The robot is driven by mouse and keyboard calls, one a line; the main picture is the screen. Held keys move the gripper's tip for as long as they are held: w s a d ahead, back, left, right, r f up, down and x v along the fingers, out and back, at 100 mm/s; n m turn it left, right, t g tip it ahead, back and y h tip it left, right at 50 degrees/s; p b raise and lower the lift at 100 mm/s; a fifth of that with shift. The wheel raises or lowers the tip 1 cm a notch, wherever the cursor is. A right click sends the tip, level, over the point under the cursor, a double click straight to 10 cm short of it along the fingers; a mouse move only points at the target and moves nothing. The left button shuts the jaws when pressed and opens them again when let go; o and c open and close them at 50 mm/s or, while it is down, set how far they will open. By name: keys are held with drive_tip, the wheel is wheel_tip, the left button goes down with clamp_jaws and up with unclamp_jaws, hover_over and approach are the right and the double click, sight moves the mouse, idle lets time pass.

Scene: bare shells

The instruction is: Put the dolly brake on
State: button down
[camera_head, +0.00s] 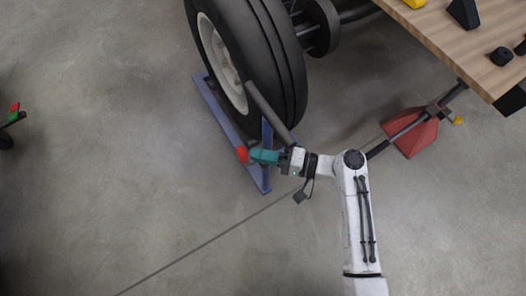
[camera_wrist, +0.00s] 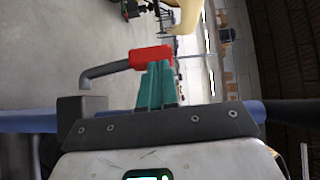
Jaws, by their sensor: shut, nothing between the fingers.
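A blue wheel dolly (camera_head: 215,108) lies on the floor under a large black tire with a pale rim (camera_head: 222,62). A red end piece (camera_head: 242,153) shows at the dolly's near side; in the wrist view this red piece (camera_wrist: 150,56) joins a bent grey rod (camera_wrist: 105,70), which looks like the brake lever. My gripper (camera_head: 254,155) has teal fingers, shut and empty, pointing left at the red piece. In the wrist view the closed fingertips (camera_wrist: 158,70) overlap the red piece's lower edge; I cannot tell if they touch.
A wooden tabletop (camera_head: 462,50) with small yellow and black items is at the upper right. A red stand (camera_head: 410,132) with a dark bar is on the floor right of the tire. Open concrete floor lies left and in front.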

drive_tip(key=shift+s+a+h+p, duration=0.2)
drive_tip(key=shift+a+h+p, duration=0.05)
drive_tip(key=shift+h+p, duration=0.05)
drive_tip(key=shift+s+a+r+n+h+p, duration=0.2)
drive_tip(key=shift+s+a+n+h+p, duration=0.4)
drive_tip(key=shift+a+n+p, duration=0.4)
drive_tip(key=s+a+f+n+t+h+p, duration=0.2)
drive_tip(key=s+a+f+n+h+p, duration=0.2)
drive_tip(key=a+f+h+p, duration=0.2)
drive_tip(key=shift+f+n+h+p, duration=0.15)
drive_tip(key=shift+n+h+p, duration=0.3)
drive_tip(key=shift+h, duration=0.25)
drive_tip(key=shift+d, duration=0.1)
drive_tip(key=shift+w+d, duration=0.35)
drive_tip(key=shift+d, duration=0.2)
